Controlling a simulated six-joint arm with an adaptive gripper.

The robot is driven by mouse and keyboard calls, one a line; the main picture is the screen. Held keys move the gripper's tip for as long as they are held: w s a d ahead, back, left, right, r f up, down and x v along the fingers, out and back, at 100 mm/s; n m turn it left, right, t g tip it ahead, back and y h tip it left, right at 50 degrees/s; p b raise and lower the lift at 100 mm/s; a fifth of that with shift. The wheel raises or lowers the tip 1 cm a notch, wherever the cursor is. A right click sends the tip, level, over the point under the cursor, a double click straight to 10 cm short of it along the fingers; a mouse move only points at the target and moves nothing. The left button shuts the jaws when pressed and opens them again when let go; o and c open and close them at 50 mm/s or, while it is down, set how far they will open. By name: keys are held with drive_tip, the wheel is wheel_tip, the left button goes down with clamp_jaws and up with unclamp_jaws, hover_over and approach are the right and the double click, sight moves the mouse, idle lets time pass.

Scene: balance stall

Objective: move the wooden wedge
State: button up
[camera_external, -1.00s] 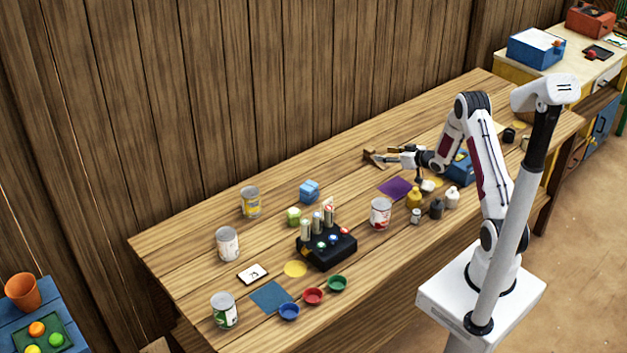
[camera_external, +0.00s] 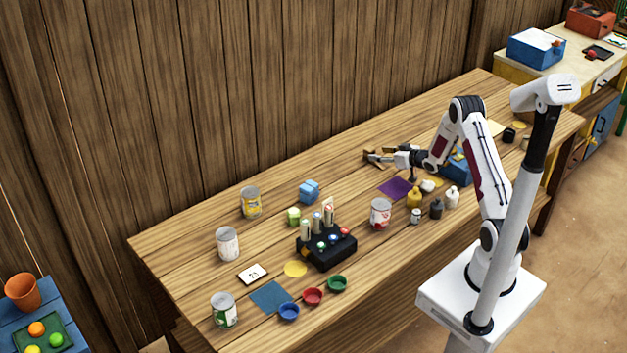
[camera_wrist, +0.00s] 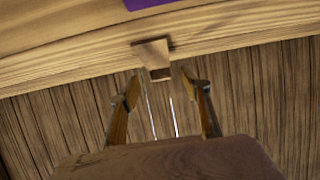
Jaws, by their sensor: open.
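The wooden wedge (camera_wrist: 153,55) shows in the wrist view as a small brown block against the lighter tabletop, just beyond the fingertips and roughly between them. My gripper (camera_wrist: 161,88) is open, with one finger on each side and nothing gripped. In the external view my gripper (camera_external: 380,157) is low over the far side of the table, near the plank wall. The wedge is hard to separate from the fingers there. I cannot tell whether a finger touches it.
A purple sheet (camera_external: 395,188) lies just in front of my gripper. A blue box (camera_external: 457,168) stands to its right. Small bottles (camera_external: 414,197) and a can (camera_external: 380,213) stand nearer. A black rack with tubes (camera_external: 327,248) is farther left. The plank wall (camera_external: 300,110) rises behind.

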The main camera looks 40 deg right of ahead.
sight(373, 153)
drive_tip(key=shift+x, duration=2.35)
drive_tip(key=shift+a, duration=0.1)
drive_tip(key=c, duration=1.2)
